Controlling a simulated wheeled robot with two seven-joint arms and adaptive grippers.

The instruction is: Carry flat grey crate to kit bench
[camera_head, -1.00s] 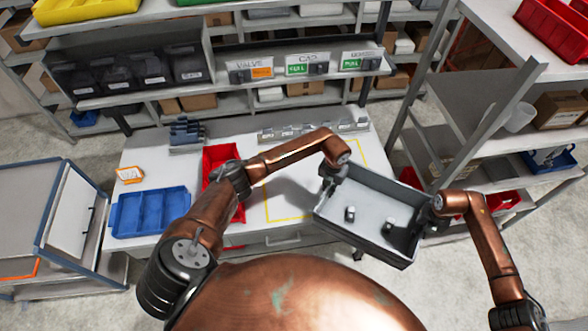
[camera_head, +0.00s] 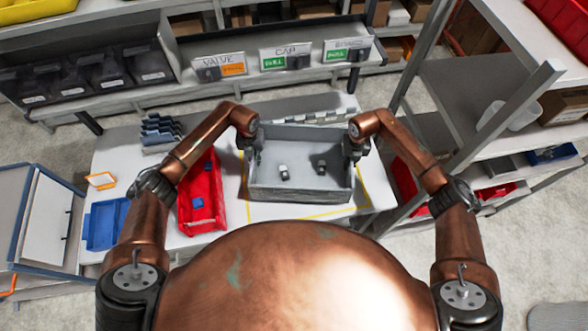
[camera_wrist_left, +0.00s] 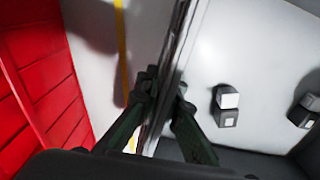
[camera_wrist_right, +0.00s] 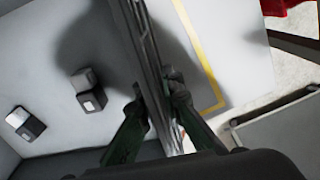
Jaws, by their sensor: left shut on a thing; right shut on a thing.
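The flat grey crate (camera_head: 300,192) is in the middle of the head view, over the white kit bench (camera_head: 232,238), within a yellow outline. Two small grey-and-white parts (camera_head: 284,172) (camera_head: 322,167) lie inside it. My left gripper (camera_head: 254,160) is shut on the crate's left wall; the left wrist view shows its fingers (camera_wrist_left: 162,100) on both sides of the wall. My right gripper (camera_head: 352,155) is shut on the right wall, with its fingers (camera_wrist_right: 158,100) astride it in the right wrist view. I cannot tell whether the crate's underside touches the bench.
A red bin (camera_head: 202,215) with a blue piece inside stands just left of the crate. A blue tray (camera_head: 105,225) and a grey rack (camera_head: 162,132) are further left. Labelled shelves (camera_head: 280,82) stand behind, and a shelving unit (camera_head: 470,105) stands at the right.

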